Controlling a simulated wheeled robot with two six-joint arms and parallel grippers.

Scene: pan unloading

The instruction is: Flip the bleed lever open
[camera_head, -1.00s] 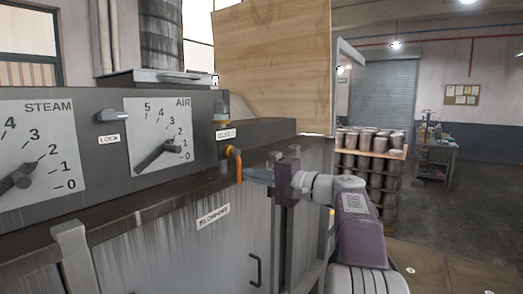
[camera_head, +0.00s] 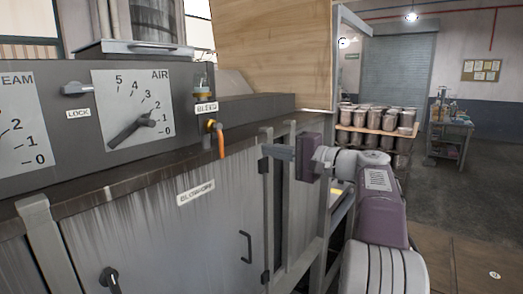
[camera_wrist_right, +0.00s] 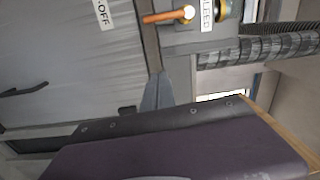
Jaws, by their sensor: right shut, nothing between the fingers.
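The orange bleed lever (camera_head: 221,142) hangs down from a small brass fitting below the BLEED label (camera_head: 206,107) on the machine's front. In the right wrist view the lever (camera_wrist_right: 165,17) points left from its bright pivot, near the top edge. My right gripper (camera_head: 270,152) is shut and empty. It is to the right of the lever in the head view, with a visible gap between them. Its closed grey fingertips (camera_wrist_right: 154,92) point towards the machine front below the lever in the wrist view. My left gripper is not in view.
The AIR dial (camera_head: 133,112) and LOCK knob (camera_head: 77,89) are left of the lever. The BLOWOFF label (camera_head: 196,192) and a dark handle (camera_head: 246,246) are below.

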